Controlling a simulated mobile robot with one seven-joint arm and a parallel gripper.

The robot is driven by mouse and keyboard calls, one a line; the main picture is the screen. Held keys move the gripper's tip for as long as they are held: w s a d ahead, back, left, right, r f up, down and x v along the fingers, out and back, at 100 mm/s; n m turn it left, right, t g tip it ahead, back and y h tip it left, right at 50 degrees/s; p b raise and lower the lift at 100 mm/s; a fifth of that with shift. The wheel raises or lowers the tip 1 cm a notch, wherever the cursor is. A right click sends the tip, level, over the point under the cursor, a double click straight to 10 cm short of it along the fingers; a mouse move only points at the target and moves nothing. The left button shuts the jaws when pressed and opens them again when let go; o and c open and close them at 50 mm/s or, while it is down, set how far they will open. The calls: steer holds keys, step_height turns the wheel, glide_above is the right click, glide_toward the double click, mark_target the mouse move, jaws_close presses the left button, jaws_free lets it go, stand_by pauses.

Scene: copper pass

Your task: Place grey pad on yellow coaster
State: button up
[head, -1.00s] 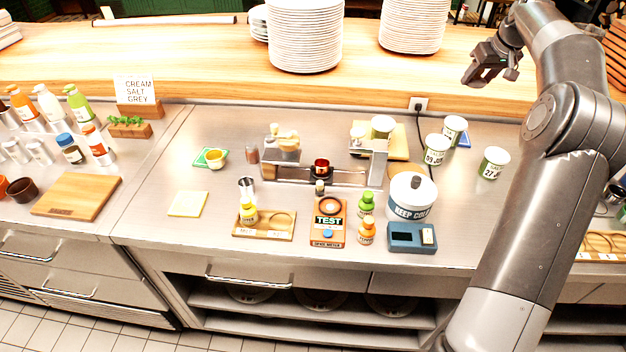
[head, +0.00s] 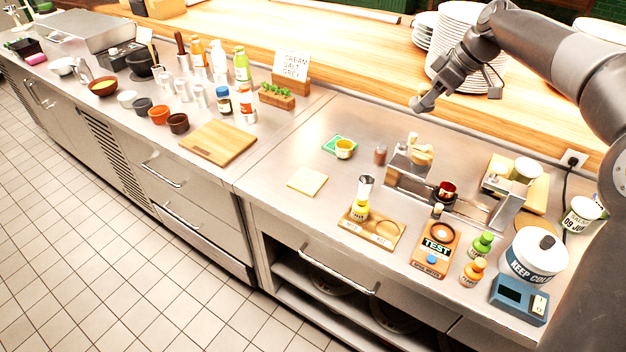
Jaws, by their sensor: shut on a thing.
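A pale yellow square, the yellow coaster (head: 307,182), lies flat and bare on the steel counter, left of the wooden tray. My gripper (head: 421,102) is in the air above the back of the counter, to the right of and behind the coaster and well apart from it. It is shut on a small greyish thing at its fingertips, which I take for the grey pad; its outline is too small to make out. I see no other grey pad on the counter.
A metal stand (head: 462,208) is farther right. Stacked plates (head: 455,50) stand on the back ledge. The counter around the coaster is clear.

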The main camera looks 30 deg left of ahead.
steer(key=s+a+n+g, duration=0.2)
steer(key=s+a+n, duration=0.2)
steer(key=s+a, duration=0.6)
glide_above(311, 173)
steer(key=d, duration=0.2)
steer(key=f, duration=1.7)
steer(key=shift+w+a+f, duration=0.25)
steer(key=shift+w, duration=0.05)
steer(key=shift+f, duration=2.05)
steer(key=o, duration=1)
steer(key=shift+f, duration=0.15)
steer(key=shift+c, duration=0.2)
